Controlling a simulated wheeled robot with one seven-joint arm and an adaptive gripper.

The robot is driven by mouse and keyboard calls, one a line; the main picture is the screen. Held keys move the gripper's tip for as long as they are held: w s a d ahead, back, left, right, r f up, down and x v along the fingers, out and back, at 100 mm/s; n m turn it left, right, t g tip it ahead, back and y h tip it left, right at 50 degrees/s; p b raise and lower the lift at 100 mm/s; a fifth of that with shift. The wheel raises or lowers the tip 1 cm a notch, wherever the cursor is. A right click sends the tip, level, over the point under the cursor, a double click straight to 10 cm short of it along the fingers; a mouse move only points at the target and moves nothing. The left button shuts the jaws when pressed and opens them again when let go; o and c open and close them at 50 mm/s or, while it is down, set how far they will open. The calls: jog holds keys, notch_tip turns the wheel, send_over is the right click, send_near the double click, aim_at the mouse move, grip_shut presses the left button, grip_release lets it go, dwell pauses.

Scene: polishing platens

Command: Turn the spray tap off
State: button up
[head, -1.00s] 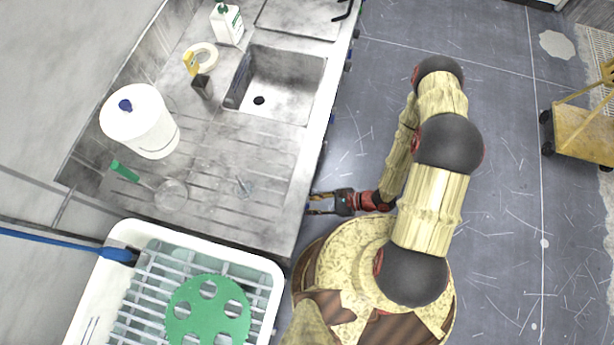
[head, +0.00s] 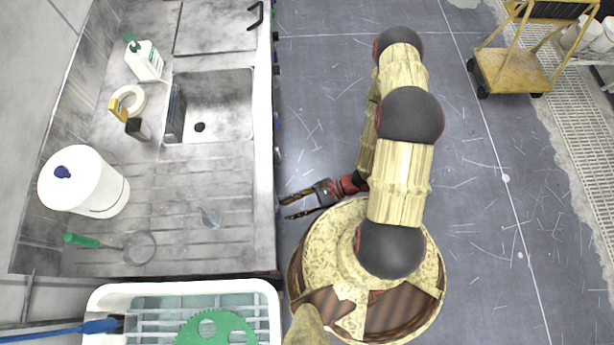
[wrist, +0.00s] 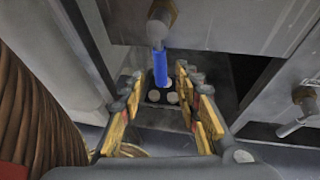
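In the wrist view a blue lever (wrist: 160,66) hangs from a grey-and-brass fitting under a metal edge. I cannot tell whether it is the spray tap. My gripper (wrist: 160,82) is open, with the lever showing between its two fingers; contact is not visible. In the head view my gripper (head: 287,207) is open and empty beside the front edge of the sink counter (head: 235,235). Small blue parts (head: 277,125) show along that edge, too small to make out. A second brass fitting with a pale spout or lever (wrist: 303,98) is at the wrist view's right.
The counter holds a sink basin (head: 215,90), a soap bottle (head: 146,62), a tape roll (head: 131,98) and a white drum (head: 82,182). A white tub (head: 272,300) with a green disc (head: 216,330) stands below.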

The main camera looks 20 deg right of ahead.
jog(key=v, duration=0.6)
jog(key=shift+d, duration=0.3)
jog(key=shift+s, duration=0.1)
